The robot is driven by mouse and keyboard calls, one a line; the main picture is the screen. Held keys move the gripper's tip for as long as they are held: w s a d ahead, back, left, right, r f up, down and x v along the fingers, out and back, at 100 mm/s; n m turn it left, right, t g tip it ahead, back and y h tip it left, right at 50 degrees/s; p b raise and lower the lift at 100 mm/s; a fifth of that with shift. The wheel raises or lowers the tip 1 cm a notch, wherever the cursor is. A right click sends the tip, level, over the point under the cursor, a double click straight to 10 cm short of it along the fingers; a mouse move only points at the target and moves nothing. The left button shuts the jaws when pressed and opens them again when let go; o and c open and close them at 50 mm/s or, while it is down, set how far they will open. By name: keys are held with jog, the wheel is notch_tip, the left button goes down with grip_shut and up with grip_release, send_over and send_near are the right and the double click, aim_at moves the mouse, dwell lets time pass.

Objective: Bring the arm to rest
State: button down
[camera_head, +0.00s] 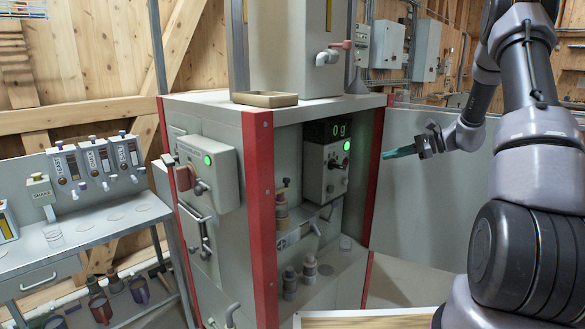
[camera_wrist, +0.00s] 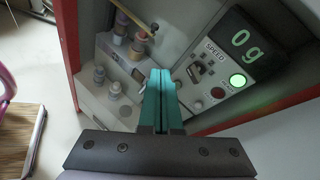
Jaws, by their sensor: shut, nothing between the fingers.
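My gripper (camera_head: 398,153) is at the right in the head view, held out in front of the grey wall panel, with its teal fingers pointing left towards the mixer cabinet. In the wrist view my gripper (camera_wrist: 162,80) shows its two teal fingers together, with nothing between them. The fingertips appear apart from the mixer cabinet (camera_head: 218,112), a grey box with red corner posts. Inside its open bay is a control box (camera_head: 326,166) with a display reading "0 g" and a lit green button.
Several small bottles (camera_head: 290,283) stand in the bay. A tan tray (camera_head: 264,99) lies on the cabinet top. A side bench (camera_head: 93,239) with dispensers stands at the left. A wooden-topped surface (camera_head: 365,320) is at the bottom. The space around my gripper looks clear.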

jog(key=s+a+r+n+g+h, duration=0.2)
jog(key=s+a+r+n+h, duration=0.15)
jog(key=s+a+r, duration=0.4)
jog(key=s+r+n+t+h, duration=0.2)
jog(key=s+r+n, duration=0.3)
jog(key=s, duration=0.8)
jog(key=s+r+n+t+h, duration=0.2)
jog(key=s+r+n+h, duration=0.3)
jog(key=s, duration=0.9)
notch_tip(320, 180, up, 2)
jog(key=shift+r+t, duration=0.2)
jog(key=shift+t, duration=0.1)
jog(key=shift+s, duration=0.1)
